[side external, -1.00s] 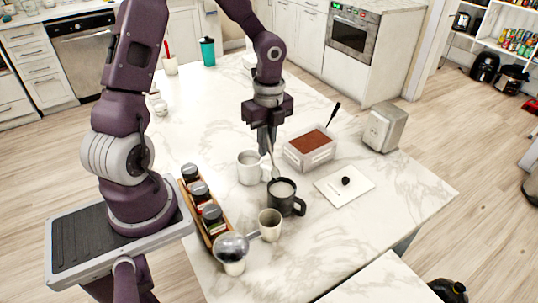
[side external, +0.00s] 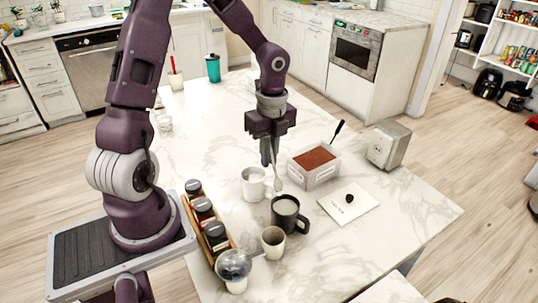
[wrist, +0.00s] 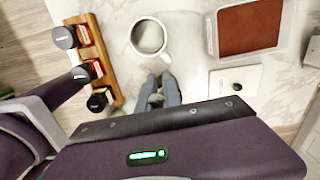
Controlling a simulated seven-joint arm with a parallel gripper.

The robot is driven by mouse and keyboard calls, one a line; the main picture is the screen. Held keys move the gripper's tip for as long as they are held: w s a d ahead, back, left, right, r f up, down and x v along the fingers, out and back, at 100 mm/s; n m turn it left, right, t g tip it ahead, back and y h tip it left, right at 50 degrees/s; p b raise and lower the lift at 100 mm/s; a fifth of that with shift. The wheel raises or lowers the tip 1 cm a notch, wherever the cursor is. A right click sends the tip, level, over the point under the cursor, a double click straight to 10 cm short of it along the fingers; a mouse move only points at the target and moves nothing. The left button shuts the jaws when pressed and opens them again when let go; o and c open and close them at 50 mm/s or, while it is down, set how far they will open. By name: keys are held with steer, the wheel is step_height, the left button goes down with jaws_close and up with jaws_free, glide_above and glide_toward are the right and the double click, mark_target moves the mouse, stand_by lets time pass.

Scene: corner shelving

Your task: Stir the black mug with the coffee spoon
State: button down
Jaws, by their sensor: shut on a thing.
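The black mug (side external: 287,218), with a pale grey drink inside, stands upright on the marble counter. My gripper (side external: 268,160) is above and slightly behind it, shut on the coffee spoon (side external: 279,182). The spoon hangs bowl down, and its bowl shows just above the mug's far rim, apparently outside the drink. In the wrist view my gripper's fingers (wrist: 159,92) are close together; the spoon and the black mug are hidden there.
A white mug (side external: 252,187) stands close behind left; it also shows in the wrist view (wrist: 149,38). A small cup (side external: 273,245) and jar rack (side external: 225,250) are left. A container (side external: 318,174) of brown powder and a card (side external: 345,212) are right.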

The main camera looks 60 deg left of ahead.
steer(key=shift+r, duration=0.1)
step_height(320, 180, up, 5)
steer(key=shift+f, duration=0.1)
stand_by(0.6)
steer(key=w+d+f+n, duration=0.4)
steer(key=d+n, duration=0.3)
steer(key=n, duration=1)
steer(key=shift+f, duration=0.35)
